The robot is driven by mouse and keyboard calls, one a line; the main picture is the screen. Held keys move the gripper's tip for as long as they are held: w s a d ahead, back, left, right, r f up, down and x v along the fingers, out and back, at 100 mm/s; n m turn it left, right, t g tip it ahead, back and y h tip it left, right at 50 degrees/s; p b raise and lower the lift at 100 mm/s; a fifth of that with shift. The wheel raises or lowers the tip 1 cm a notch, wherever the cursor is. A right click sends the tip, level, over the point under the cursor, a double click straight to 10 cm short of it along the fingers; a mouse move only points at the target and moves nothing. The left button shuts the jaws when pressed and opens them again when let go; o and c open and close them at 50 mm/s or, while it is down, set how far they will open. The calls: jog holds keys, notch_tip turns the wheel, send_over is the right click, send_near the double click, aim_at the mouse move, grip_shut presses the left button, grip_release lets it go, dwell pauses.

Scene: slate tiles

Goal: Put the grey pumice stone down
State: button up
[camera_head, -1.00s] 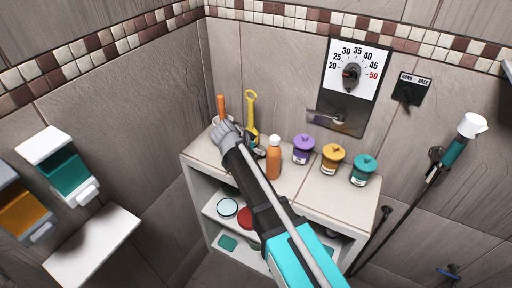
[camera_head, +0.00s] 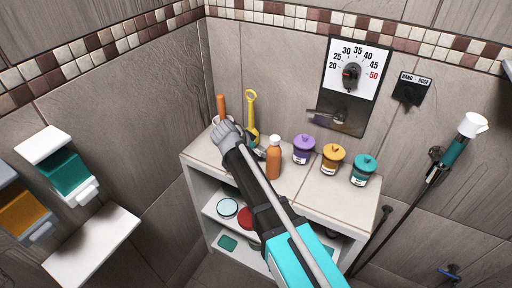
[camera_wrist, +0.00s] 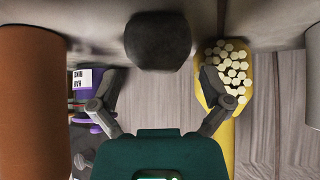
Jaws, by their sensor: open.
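The grey pumice stone (camera_wrist: 158,42) is a dark, rounded lump in the wrist view, at the top middle, on the pale shelf top. My gripper (camera_wrist: 163,80) is open, one finger to each side below the stone in the picture. The fingers look clear of the stone, with a gap on both sides. In the head view my gripper (camera_head: 228,132) is low over the back left of the white shelf unit (camera_head: 325,200). The stone cannot be made out there, behind my gripper.
A yellow brush (camera_head: 251,105) stands close to my gripper; its bristles show at the right finger (camera_wrist: 228,70). An orange bottle (camera_head: 273,160) is near my arm. Purple (camera_head: 303,150), mustard (camera_head: 332,160) and teal (camera_head: 362,171) jars stand right. An orange handle (camera_head: 221,106) stands behind my gripper.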

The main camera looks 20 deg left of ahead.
jog(key=shift+s+r+p, duration=0.1)
jog(key=shift+r+p, duration=0.6)
jog(key=shift+r, duration=0.1)
jog(key=p+v, duration=0.8)
jog(key=v, duration=0.3)
jog(key=shift+s+a, duration=0.15)
jog(key=shift+s, duration=0.15)
jog(key=shift+r, duration=0.1)
jog(key=w+d+r+g+y+p, duration=0.1)
jog(key=w+g+p, duration=0.1)
jog(key=p, duration=0.1)
jog(key=w+d+r+g+y+p, duration=0.1)
jog(key=w+g+p, duration=0.1)
jog(key=g, duration=0.1)
jog(key=w+d+r+g+y+p, duration=0.1)
jog(key=w+g+p, duration=0.1)
jog(key=w+p, duration=0.1)
jog(key=shift+r+p, duration=0.2)
jog(key=shift+p, duration=0.1)
jog(key=shift+s+f, duration=0.1)
